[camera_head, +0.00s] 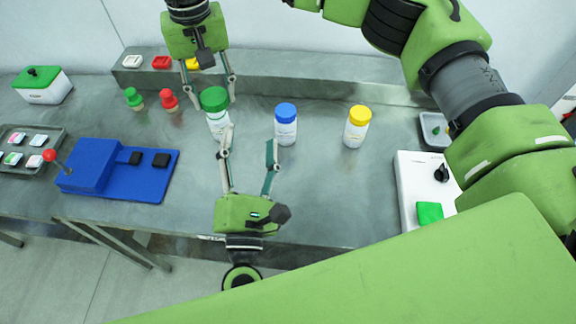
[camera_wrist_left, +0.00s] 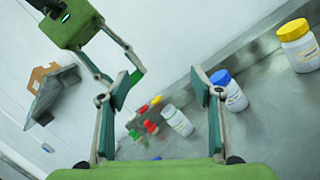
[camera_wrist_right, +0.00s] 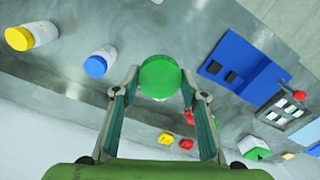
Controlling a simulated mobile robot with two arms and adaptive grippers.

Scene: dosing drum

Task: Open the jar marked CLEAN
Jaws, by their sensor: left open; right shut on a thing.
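A white jar (camera_head: 218,125) stands on the steel bench, left of two other jars. A large green lid (camera_head: 214,98) shows above it, between the fingers of my right gripper (camera_head: 211,97). The lid fills the space between those fingers in the right wrist view (camera_wrist_right: 160,77). In the left wrist view the white jar (camera_wrist_left: 178,120) shows no green lid on top. A blue-lidded jar (camera_head: 286,125) and a yellow-lidded jar (camera_head: 356,127) stand to the right. My left gripper (camera_head: 249,140) is open and empty in front of the jars. The label words are too small to read.
A blue fixture (camera_head: 110,180) and a tray of small items (camera_head: 58,137) lie at the left. Green and red stoppers (camera_head: 168,100) stand behind. A white device with a green button (camera_head: 405,200) is at the right.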

